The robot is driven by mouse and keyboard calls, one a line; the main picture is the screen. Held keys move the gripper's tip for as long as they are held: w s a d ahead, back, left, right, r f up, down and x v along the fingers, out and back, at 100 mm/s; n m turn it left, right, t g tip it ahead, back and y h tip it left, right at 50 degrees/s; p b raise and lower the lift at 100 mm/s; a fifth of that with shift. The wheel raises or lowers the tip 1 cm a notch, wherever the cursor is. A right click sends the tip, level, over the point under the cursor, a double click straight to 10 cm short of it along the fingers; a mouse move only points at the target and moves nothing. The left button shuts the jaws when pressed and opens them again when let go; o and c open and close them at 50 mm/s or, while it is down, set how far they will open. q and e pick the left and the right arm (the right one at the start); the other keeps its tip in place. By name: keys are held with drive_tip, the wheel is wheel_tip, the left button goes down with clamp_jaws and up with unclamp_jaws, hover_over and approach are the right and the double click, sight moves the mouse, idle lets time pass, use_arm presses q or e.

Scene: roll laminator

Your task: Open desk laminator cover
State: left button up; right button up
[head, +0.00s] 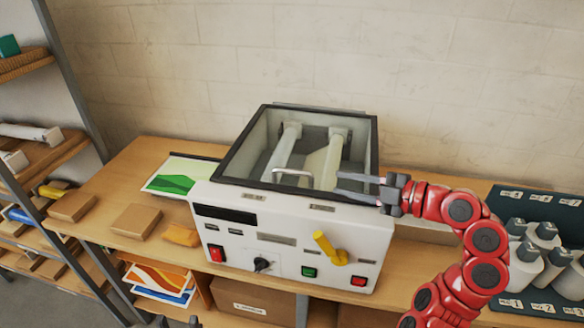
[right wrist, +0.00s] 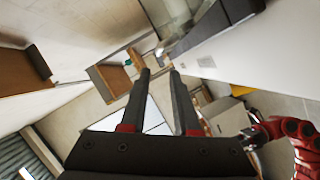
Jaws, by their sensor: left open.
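The desk laminator (head: 225,235) is a white box on the wooden bench. Its see-through, dark-framed cover (head: 230,178) lies shut on top, with pale rollers visible beneath. A metal bar handle (head: 293,172) stands at the cover's front edge. My right gripper (head: 337,183) is open and empty at the cover's front right corner. Its fingers point left toward the handle, with the tips apart from it. In the right wrist view the two fingers (right wrist: 160,72) are spread with nothing between them. My left gripper (head: 175,321) is open at the bottom edge, low in front of the bench, partly cut off.
A yellow crank (head: 330,248), buttons and a knob (head: 262,264) are on the laminator's front. Small boxes (head: 136,221) and a green-and-white print (head: 176,176) lie left on the bench. Several bottles (head: 545,235) stand in a dark rack at right. A wall is behind.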

sight(296, 173)
drive_tip(key=p+x, duration=0.2)
drive_tip(key=x, duration=0.4)
drive_tip(key=p+x, duration=0.2)
drive_tip(key=x, duration=0.5)
drive_tip(key=shift+a+r, duration=0.15)
drive_tip(key=shift+r, duration=0.05)
drive_tip(key=shift+w+a+f+p, duration=0.2)
drive_tip(key=shift+w+p, duration=0.05)
drive_tip(key=shift+p, duration=0.05)
drive_tip(key=shift+c, duration=0.3)
clamp_jaws()
